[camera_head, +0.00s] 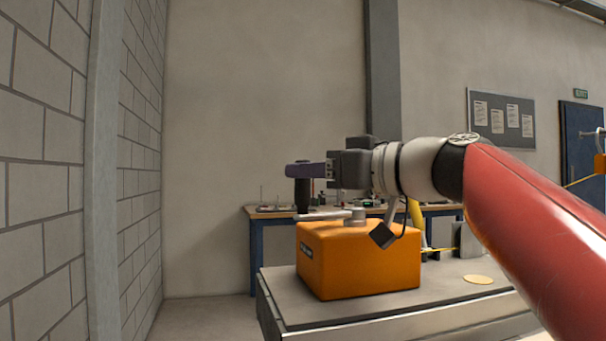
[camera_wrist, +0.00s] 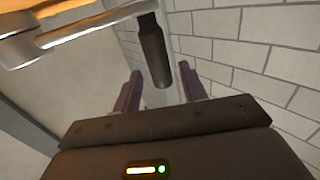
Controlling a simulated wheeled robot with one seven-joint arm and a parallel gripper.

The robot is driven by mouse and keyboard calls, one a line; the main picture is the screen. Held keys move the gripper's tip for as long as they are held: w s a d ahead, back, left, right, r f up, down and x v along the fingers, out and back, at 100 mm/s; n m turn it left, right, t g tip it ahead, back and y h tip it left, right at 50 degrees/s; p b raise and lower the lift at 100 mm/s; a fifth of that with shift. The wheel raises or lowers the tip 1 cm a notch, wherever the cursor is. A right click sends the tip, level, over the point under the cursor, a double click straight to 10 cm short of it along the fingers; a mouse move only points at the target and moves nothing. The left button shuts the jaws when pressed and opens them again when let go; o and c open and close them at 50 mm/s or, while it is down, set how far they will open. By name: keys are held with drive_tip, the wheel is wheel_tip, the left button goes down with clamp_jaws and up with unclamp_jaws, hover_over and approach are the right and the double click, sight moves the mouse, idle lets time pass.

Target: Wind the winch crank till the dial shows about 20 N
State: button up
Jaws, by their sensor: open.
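The orange winch housing (camera_head: 358,262) sits on a grey platform. Its pale metal crank arm (camera_head: 328,214) lies across the top and reaches left to an upright black handle (camera_head: 301,196). My gripper (camera_head: 298,170), with purple fingers, is at the top of the handle, level and pointing left. In the wrist view, my gripper (camera_wrist: 160,72) is open, with one finger on each side of the black handle (camera_wrist: 152,45) and gaps visible. The crank arm (camera_wrist: 92,24) runs to the upper left there. I see no readable dial in either view.
The grey platform (camera_head: 400,318) bears the winch and a round tan disc (camera_head: 477,279). A workbench (camera_head: 262,212) with small items stands behind. A yellow line leads to an orange part (camera_head: 600,164) at the right edge. A block wall (camera_head: 45,190) stands left, with free room between.

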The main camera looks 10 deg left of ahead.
drive_tip(key=v, duration=0.5)
drive_tip(key=shift+s+d+b, duration=0.1)
drive_tip(key=shift+d+b, duration=0.2)
